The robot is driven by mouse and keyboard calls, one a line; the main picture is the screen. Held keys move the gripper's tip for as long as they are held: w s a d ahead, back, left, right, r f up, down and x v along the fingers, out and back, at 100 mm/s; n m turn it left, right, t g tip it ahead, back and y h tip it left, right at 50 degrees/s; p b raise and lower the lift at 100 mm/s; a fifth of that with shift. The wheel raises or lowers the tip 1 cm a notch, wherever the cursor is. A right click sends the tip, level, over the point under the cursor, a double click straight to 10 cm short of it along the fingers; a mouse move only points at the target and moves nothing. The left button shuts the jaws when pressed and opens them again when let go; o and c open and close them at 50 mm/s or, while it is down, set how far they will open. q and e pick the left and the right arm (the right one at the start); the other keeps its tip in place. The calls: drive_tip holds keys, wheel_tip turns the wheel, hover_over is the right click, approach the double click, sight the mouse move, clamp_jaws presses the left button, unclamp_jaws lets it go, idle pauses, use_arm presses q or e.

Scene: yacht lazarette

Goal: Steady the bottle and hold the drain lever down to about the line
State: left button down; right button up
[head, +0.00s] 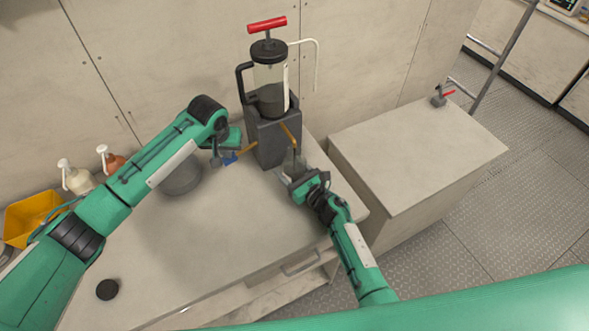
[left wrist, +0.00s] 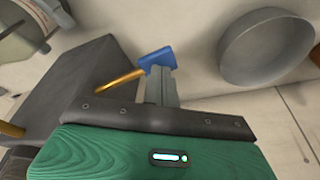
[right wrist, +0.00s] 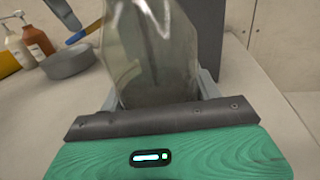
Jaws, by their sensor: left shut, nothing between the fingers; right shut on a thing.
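A clear extractor cylinder (head: 268,76) with dark fluid low inside and a red T-handle sits on a dark grey stand (head: 272,140). The drain lever is a brass rod with a blue tip (head: 231,158), also in the left wrist view (left wrist: 156,58). My left gripper (head: 216,161) is shut and empty at the blue tip; its fingertips overlap the tip in the left wrist view, but contact is unclear. My right gripper (head: 297,176) is shut on a clear bottle (right wrist: 152,45), upright beneath the brass spout (head: 290,134). The bottle's lower part looks greyish; no line is readable.
A round grey bowl (head: 182,178) stands left of the stand. Two pump bottles (head: 76,178) and a yellow bin (head: 32,217) are at the far left. A black disc (head: 107,289) lies at the front left. The middle of the worktop is clear.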

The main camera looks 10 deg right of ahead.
use_arm(q)
wheel_tip(320, 180, up, 7)
idle(0.7)
idle(0.6)
use_arm(e)
drive_tip(key=o, duration=1.3)
drive_tip(key=shift+c, duration=0.2)
